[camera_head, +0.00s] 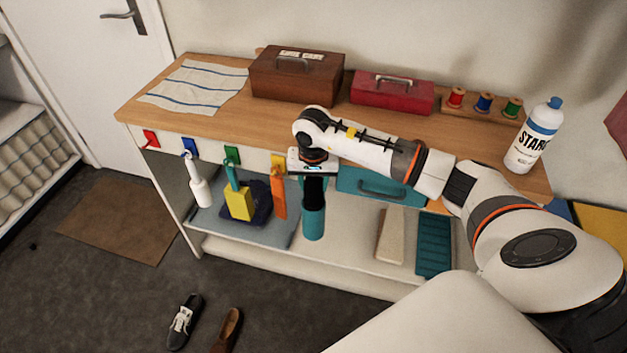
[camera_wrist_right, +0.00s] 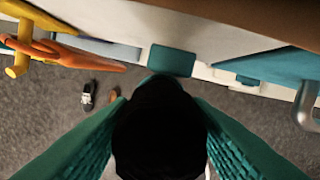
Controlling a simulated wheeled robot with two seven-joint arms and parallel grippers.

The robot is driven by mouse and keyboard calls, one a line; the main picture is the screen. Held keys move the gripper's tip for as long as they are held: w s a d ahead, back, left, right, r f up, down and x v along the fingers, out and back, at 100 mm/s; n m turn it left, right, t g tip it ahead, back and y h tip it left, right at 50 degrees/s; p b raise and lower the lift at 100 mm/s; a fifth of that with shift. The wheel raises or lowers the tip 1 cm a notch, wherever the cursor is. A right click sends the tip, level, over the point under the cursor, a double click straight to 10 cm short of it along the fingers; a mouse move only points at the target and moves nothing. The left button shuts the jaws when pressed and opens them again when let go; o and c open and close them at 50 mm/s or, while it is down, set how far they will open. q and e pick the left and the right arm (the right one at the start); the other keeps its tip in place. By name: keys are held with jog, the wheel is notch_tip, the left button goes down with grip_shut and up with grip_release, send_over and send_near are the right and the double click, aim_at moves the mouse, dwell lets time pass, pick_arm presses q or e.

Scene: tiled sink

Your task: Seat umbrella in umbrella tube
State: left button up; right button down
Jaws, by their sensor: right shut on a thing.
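My right gripper (camera_head: 314,180) points down in front of the bench and is shut on a black upright thing, which I take to be the umbrella (camera_head: 315,190). In the right wrist view the black umbrella (camera_wrist_right: 160,130) fills the gap between the two ribbed teal fingers. A teal cylinder (camera_head: 313,223), seemingly the umbrella tube, shows directly below the gripper, in line with the umbrella. Its mouth is hidden by the gripper, and I cannot tell how far the umbrella is inside it. My left gripper is not in view.
An orange hanging thing (camera_head: 278,195) is close left of the gripper, with a yellow container (camera_head: 239,203) beyond it. A teal drawer (camera_head: 375,186) is to the right. The wooden bench top (camera_head: 225,125) overhangs behind. Shoes (camera_head: 184,322) lie on the floor.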

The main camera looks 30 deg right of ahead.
jog(key=shift+f, duration=0.1)
jog(key=c, duration=0.7)
grip_release()
jog(key=shift+c, duration=0.2)
